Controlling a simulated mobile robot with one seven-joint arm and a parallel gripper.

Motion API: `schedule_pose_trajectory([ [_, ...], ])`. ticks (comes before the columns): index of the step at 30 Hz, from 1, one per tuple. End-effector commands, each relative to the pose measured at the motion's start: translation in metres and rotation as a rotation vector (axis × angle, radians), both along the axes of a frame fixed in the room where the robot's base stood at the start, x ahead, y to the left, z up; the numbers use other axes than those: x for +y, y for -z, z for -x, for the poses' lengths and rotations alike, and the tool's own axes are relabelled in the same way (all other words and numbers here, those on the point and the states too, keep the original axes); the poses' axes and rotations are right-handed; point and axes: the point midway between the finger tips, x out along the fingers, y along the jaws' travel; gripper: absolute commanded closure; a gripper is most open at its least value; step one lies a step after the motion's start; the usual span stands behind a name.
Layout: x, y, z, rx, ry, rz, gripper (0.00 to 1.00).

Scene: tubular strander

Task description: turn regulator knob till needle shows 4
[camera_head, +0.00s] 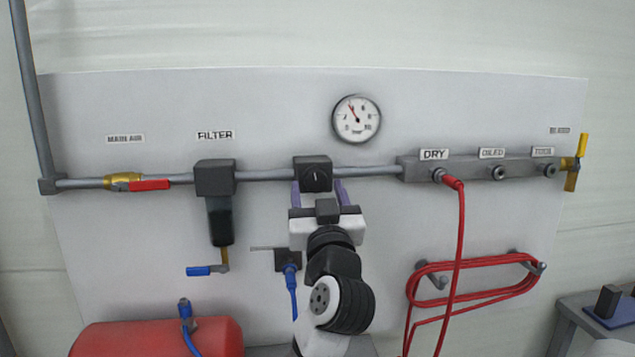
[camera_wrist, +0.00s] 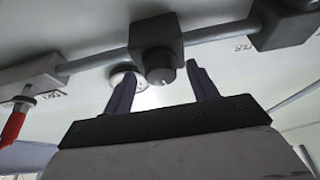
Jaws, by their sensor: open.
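The regulator is a dark block (camera_head: 313,162) on the grey pipe, with a round black knob (camera_wrist: 160,73) on its front. The knob carries a white mark, seen in both views. The round white gauge (camera_head: 356,119) hangs above and right of the regulator. Its red needle leans up and left, near the 4, though the digits are too small to read exactly. My gripper (camera_head: 318,185) is open and empty just below the regulator, its purple fingers spread wider than the knob. In the wrist view the fingers stand either side of the knob, with gaps.
A filter (camera_head: 215,178) and a red-handled valve (camera_head: 148,185) sit left on the pipe. An outlet manifold (camera_head: 470,168) with a red hose (camera_head: 461,230) is to the right. A blue hose (camera_head: 291,280) hangs close left of my arm. A red tank (camera_head: 160,338) stands lower left.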

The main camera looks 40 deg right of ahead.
Motion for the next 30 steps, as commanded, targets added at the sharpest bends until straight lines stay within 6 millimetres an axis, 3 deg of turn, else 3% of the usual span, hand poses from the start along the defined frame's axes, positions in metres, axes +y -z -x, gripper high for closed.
schedule_pose_trajectory([
  [11, -0.0031, -0.0025, -0.0053, -0.001, 0.000, 0.000, 0.42],
  [21, -0.0030, -0.0025, -0.0051, -0.001, 0.000, 0.001, 0.85],
  [30, -0.0020, -0.0017, -0.0058, -0.040, 0.000, -0.065, 0.86],
])
